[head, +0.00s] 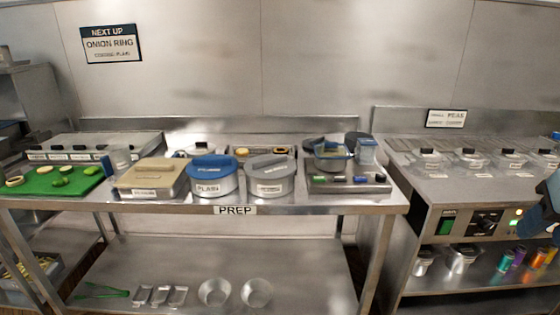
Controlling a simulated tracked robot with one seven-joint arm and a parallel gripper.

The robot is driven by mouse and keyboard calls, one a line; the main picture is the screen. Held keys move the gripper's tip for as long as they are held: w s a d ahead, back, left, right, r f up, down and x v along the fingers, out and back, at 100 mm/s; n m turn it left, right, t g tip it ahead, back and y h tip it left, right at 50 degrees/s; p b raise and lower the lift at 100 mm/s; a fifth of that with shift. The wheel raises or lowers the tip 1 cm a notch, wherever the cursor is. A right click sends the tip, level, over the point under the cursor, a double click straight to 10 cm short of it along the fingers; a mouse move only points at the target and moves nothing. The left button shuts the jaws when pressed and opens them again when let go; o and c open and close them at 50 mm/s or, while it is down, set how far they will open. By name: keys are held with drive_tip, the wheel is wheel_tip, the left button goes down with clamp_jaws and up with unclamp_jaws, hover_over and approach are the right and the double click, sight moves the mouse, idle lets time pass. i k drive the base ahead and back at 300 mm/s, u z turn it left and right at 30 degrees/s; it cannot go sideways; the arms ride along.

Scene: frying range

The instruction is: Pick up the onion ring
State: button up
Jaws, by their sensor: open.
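A pale ring-shaped piece (14,181) lies at the left end of the green cutting board (42,187); it looks like an onion ring, but it is small in the head view. Two tan or golden pieces, one to the left (242,151) and one to the right (281,150), lie in a shallow tray at the back of the prep table; I cannot tell if either is an onion ring. My gripper's fingertips are not visible.
Green slices (62,170) lie on the board. A tan lidded box (148,178), a blue-lidded pot labelled PLAIN (211,183) and a grey-lidded pot (271,186) stand along the table front. The fryer unit (470,190) is at right. A sign (111,44) reads NEXT UP ONION RING.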

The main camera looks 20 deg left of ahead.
sight(281, 149)
drive_tip(key=u, duration=1.1)
drive_tip(key=i, duration=1.6)
drive_tip(key=z, duration=0.05)
